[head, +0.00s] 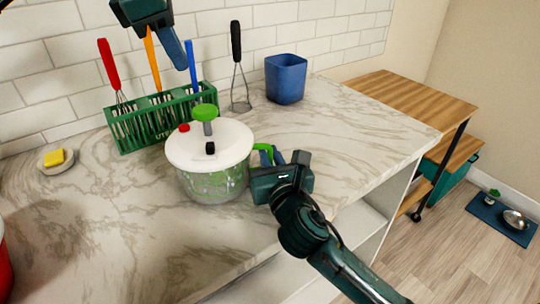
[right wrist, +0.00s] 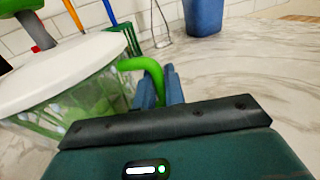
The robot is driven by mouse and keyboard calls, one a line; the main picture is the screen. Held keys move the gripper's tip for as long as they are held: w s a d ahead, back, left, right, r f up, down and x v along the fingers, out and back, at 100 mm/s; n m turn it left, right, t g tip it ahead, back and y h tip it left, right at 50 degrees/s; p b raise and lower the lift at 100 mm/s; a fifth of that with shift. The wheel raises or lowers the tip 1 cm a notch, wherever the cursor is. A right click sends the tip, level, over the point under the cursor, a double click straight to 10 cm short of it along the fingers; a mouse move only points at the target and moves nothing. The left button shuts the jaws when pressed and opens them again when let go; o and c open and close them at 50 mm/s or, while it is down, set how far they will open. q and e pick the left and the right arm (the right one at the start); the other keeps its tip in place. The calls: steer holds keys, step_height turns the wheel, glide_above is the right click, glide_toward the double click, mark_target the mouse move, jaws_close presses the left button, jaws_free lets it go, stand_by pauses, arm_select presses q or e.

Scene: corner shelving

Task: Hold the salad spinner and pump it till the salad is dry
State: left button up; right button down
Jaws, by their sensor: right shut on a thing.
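The salad spinner (head: 214,186) stands upright on the marble counter, with a white lid, a clear bowl with green leaves inside, and a green pump knob (head: 205,111) raised on top. The spinner also shows in the right wrist view (right wrist: 60,72). Its green side handle (right wrist: 142,66) is at the right of the bowl. My right gripper (head: 277,160) is shut on this handle; its blue fingers (right wrist: 160,88) are around it. My left gripper (head: 172,48) is above and behind the spinner, up and left of the knob, apart from it. Its finger opening is not clear.
A green utensil rack (head: 122,136) with several utensils stands behind the spinner. A yellow sponge (head: 54,157) sits on a dish at left. The counter's right part is clear.

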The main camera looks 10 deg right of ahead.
mark_target(204, 110)
arm_select(q)
steer(key=m, duration=0.4)
steer(key=shift+w+d+m+t+y, duration=0.15)
steer(key=shift+d+m+t+y, duration=0.15)
steer(key=shift+d+m, duration=0.1)
jaws_close()
steer(key=shift+w+d+f+m+t+y, duration=0.3)
steer(key=shift+f+m, duration=0.8)
steer(key=shift+m, duration=1.45)
steer(key=shift+w+d+f+m+t+y, duration=0.25)
steer(key=shift+f+m, duration=0.85)
steer(key=shift+m, duration=1.5)
steer(key=shift+d+f+m+t+y, duration=0.15)
steer(key=shift+d+f+m+y, duration=0.25)
steer(key=shift+f+m, duration=1.45)
steer(key=shift+r+m, duration=0.7)
steer(key=shift+r, duration=0.05)
steer(key=shift+f, duration=2.4)
steer(key=shift+r, duration=1.2)
